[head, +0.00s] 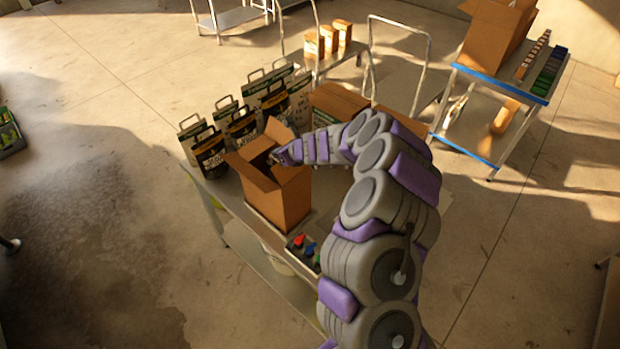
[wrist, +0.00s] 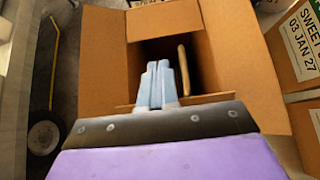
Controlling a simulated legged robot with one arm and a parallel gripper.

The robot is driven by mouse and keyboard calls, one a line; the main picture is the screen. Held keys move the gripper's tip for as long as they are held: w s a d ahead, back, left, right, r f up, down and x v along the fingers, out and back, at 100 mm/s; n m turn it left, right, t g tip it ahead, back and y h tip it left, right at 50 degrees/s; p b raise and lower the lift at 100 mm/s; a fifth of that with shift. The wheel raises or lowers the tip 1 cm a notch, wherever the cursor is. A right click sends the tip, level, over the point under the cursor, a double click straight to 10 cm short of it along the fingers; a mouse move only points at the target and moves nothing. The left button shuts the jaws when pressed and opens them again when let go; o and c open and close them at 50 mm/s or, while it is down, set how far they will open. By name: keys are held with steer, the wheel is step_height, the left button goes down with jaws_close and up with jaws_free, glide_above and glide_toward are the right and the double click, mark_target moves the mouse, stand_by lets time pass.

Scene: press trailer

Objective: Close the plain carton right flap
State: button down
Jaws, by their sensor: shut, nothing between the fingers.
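The plain carton (head: 277,203) stands upright on a metal trolley, its top open. In the wrist view, its left flap (wrist: 101,60) and right flap (wrist: 243,62) are spread outward on either side of the dark opening. A far flap (wrist: 166,20) shows at the top of that view. A narrow tan piece (wrist: 184,70) shows in the opening; I cannot tell what it is. My gripper (head: 275,158) is at the carton's mouth. Its pale fingers (wrist: 157,82) are shut and empty, seen against the opening.
Printed bags (head: 243,128) stand in rows behind the carton, and another carton (head: 338,101) is to its right. A tray (head: 303,252) of small coloured items lies in front. A blue-edged table (head: 490,77) stands back right.

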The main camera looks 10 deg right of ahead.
steer(key=shift+d, duration=0.55)
steer(key=shift+a+r, duration=0.15)
steer(key=shift+a, duration=0.25)
